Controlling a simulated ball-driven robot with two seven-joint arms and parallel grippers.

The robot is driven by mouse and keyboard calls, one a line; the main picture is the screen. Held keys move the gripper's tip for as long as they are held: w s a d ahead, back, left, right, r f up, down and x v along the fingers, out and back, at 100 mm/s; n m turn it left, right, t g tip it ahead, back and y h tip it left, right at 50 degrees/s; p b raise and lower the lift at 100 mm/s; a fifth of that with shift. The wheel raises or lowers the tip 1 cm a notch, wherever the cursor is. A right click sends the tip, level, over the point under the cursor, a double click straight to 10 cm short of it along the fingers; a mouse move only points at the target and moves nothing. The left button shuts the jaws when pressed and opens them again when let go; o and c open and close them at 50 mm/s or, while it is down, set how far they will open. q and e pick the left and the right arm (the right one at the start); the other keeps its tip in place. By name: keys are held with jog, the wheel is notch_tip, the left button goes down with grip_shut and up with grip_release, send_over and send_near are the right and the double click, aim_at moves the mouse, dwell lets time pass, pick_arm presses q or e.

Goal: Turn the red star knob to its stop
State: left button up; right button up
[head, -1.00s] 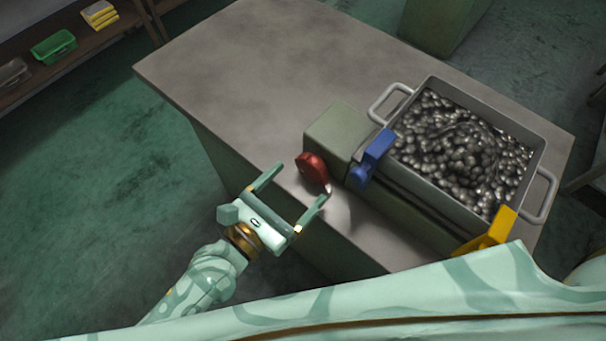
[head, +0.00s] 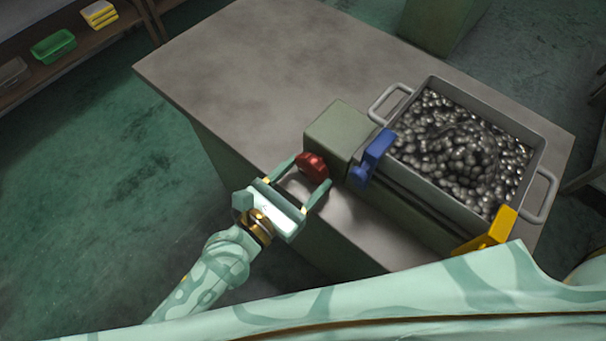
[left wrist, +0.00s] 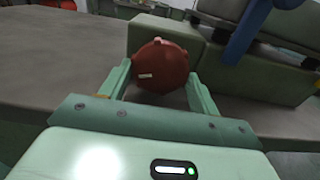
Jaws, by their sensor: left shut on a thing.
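The red star knob (head: 312,167) sits on the end face of a grey-green block (head: 338,132) on the bench. It also shows in the left wrist view (left wrist: 160,66), with a small pale mark on its face. My left gripper (head: 305,174) is around the knob, one finger on each side, and is shut on it. In the left wrist view the fingers (left wrist: 160,84) flank the knob's lower part. My right gripper does not show.
A blue clamp or lever (head: 372,158) stands just right of the block. A grey metal bin (head: 408,165) full of dark metal pieces stands beyond it, with a yellow bracket (head: 487,234) at its near corner. The bench top (head: 225,65) at the left is clear.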

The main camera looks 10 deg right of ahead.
pick_arm(q)
jog(key=m+p, duration=0.1)
jog(key=m, duration=0.2)
jog(key=shift+a+r, duration=0.1)
jog(key=shift+w+m+p, duration=0.1)
jog(key=shift+m+p, duration=0.7)
jog(key=shift+m, duration=1)
jog(key=o, duration=1)
jog(key=shift+c, duration=0.2)
jog(key=shift+f, duration=0.2)
